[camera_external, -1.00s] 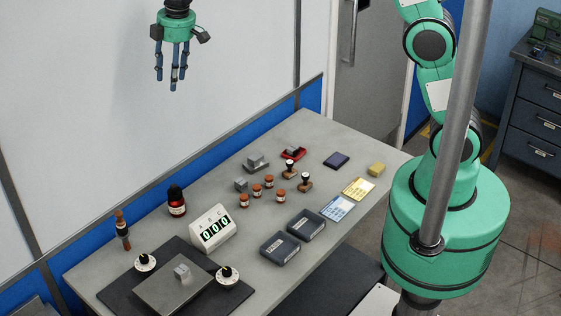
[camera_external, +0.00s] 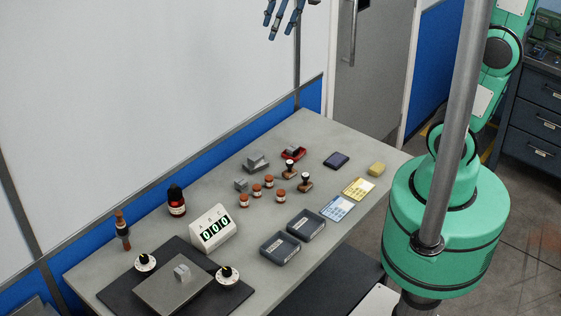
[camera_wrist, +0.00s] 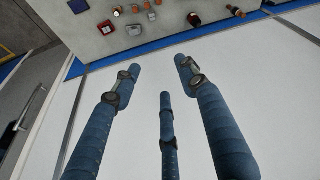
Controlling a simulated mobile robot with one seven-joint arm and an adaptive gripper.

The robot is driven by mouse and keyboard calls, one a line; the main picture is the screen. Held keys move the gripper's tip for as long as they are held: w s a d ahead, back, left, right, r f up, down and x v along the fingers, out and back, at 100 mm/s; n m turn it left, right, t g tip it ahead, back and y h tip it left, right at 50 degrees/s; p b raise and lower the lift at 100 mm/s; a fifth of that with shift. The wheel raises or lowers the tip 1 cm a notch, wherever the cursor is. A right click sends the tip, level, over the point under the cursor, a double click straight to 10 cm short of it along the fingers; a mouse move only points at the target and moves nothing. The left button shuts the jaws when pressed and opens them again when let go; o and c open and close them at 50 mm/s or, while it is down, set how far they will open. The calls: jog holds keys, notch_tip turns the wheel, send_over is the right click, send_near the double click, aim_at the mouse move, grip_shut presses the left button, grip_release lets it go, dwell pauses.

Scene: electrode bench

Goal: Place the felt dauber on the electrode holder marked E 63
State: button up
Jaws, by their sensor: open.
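The felt dauber appears to be the slim brown-topped, dark-ended piece (camera_external: 123,230) at the bench's left rear edge, beside the wall. In the wrist view, a small brown piece (camera_wrist: 236,11) at the top looks like it. I cannot read an E 63 mark; the small grey metal blocks (camera_external: 256,162) (camera_external: 241,185) near the bench's middle may be electrode holders, but I cannot tell. My gripper (camera_external: 284,30) is high above the bench's far end, partly cut off by the top edge. Its three blue fingers, also in the wrist view (camera_wrist: 160,78), are spread and empty.
A dark bottle (camera_external: 176,200), a digital display (camera_external: 212,229) and several small brown-capped jars (camera_external: 257,190) stand on the bench. Two dark boxes (camera_external: 280,248) (camera_external: 306,224) lie at the front. A red tray (camera_external: 293,153) and two stamps (camera_external: 305,182) are farther back. The wall borders the rear.

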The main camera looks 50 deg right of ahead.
jog(key=s+d+f+m, duration=0.1)
jog(key=s+d, duration=0.2)
jog(key=s, duration=0.3)
jog(key=s+d+f+m+t, duration=0.1)
jog(key=s+d+m, duration=0.1)
jog(key=s+d, duration=0.2)
jog(key=s+d+f+m, duration=0.1)
jog(key=s+d+m, duration=0.1)
jog(key=s, duration=0.7)
jog(key=shift+s+d+f+t+h, duration=0.3)
jog(key=shift+s+d+f+h, duration=0.1)
jog(key=shift+d, duration=0.25)
notch_tip(320, 180, down, 15)
jog(key=b, duration=1.5)
